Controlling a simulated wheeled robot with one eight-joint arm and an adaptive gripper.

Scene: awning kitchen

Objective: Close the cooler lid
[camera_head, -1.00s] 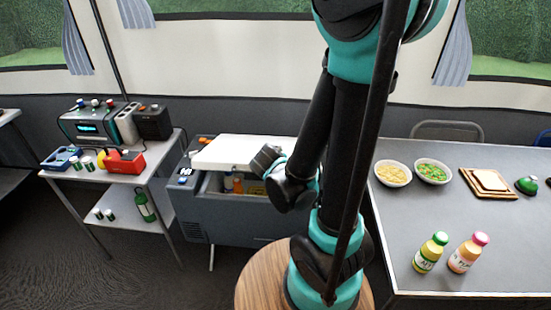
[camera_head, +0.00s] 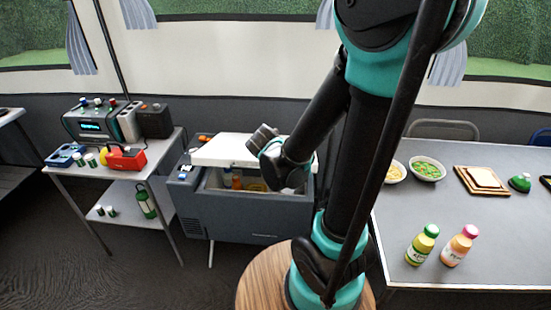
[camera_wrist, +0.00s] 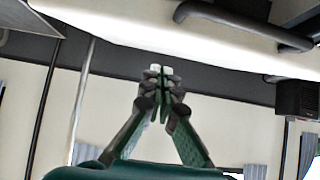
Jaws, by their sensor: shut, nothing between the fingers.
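The cooler (camera_head: 230,215) is a dark grey box on the floor between the two tables. Its white lid (camera_head: 225,150) is raised, and the open inside shows an orange bottle (camera_head: 237,182) and other items. In the head view my wrist is in front of the lid's right part, and my fingers cannot be made out there. In the wrist view my gripper (camera_wrist: 163,85) has its fingers together, with nothing between them. A white slab, apparently the lid (camera_wrist: 180,28), crosses the top of that view, apart from the fingertips in the picture. The wrist view looks upside down.
A side table (camera_head: 75,178) at left holds devices and small cans. The grey table (camera_head: 450,220) at right holds bowls, a cutting board and two bottles (camera_head: 458,246). A round wooden surface (camera_head: 255,285) is beneath my arm. The floor left of the cooler is clear.

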